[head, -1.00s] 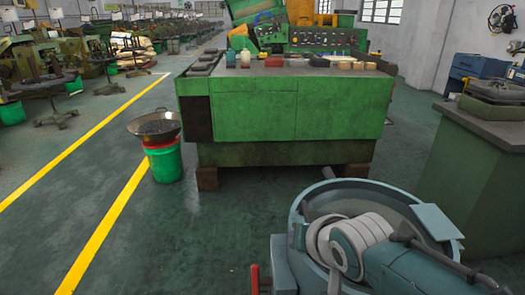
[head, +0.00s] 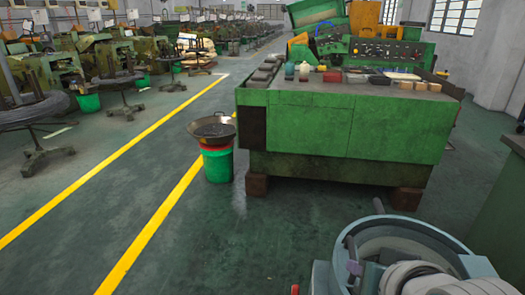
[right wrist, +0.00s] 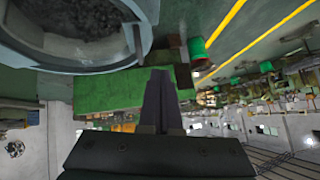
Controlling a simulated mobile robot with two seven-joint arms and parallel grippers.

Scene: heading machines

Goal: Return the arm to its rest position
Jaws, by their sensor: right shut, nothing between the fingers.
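My right gripper (right wrist: 160,92) shows in the right wrist view as dark, narrow fingers. They are closed together with nothing between them. They stand out against the green workbench (right wrist: 105,88) behind them and touch nothing that I can make out. In the head view I cannot clearly separate this gripper from the clutter at the lower right. My left gripper is in neither view now.
A blue-grey round bowl machine (head: 345,243) fills the head view's lower right. The green workbench (head: 350,130) stands ahead, with small items on top. A wok (head: 212,131) sits on a green bucket (head: 217,165). The yellow-lined aisle at left is clear.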

